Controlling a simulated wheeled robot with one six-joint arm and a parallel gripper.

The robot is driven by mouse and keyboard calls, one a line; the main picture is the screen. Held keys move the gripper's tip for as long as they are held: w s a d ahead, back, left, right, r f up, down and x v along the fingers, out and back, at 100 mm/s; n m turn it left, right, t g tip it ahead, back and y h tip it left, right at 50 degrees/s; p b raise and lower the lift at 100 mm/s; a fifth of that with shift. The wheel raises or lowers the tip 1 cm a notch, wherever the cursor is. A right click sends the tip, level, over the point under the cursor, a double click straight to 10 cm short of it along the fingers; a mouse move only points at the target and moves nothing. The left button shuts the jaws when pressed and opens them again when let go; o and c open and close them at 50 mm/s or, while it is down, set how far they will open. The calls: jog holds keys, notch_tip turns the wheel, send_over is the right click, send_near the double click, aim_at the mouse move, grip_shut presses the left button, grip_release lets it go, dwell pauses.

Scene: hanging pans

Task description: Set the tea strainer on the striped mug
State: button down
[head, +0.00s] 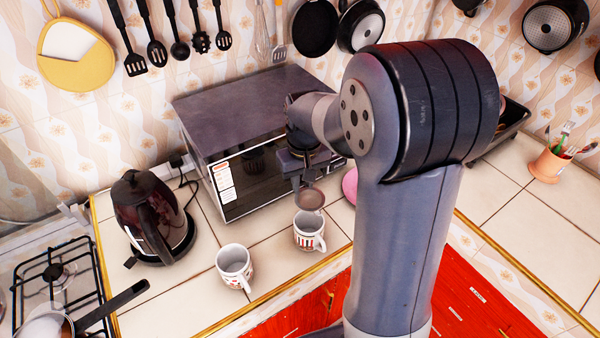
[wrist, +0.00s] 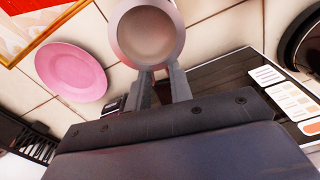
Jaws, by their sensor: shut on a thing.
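The tea strainer (head: 310,199) is a small round bowl with a pinkish-brown mesh. My gripper (head: 301,182) is shut on it. In the wrist view the strainer (wrist: 148,34) sticks out past the fingers of my gripper (wrist: 162,82). The striped mug (head: 307,232) stands upright on the counter, with red and dark stripes and its handle toward the front right. In the head view the strainer shows just above the mug's far rim; I cannot tell if they touch. The mug is not discernible in the wrist view, which the strainer partly blocks.
A second, patterned mug (head: 234,264) stands to the left and nearer. A dark kettle (head: 152,220) is farther left. The microwave (head: 250,140) stands right behind my gripper. A pink plate (head: 350,186), also in the wrist view (wrist: 70,70), lies to the right, partly behind my arm.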

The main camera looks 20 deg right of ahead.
notch_tip(320, 180, down, 7)
jog(key=b, duration=0.5)
jog(key=shift+f+b, duration=0.25)
jog(key=shift+b, duration=0.05)
dwell(0.9)
jog(key=c, duration=1.2)
grip_release()
jog(key=shift+s, duration=0.1)
jog(key=r, duration=1.1)
jog(key=shift+s+b, duration=0.2)
jog(key=shift+b, duration=0.1)
jog(key=shift+f, duration=0.1)
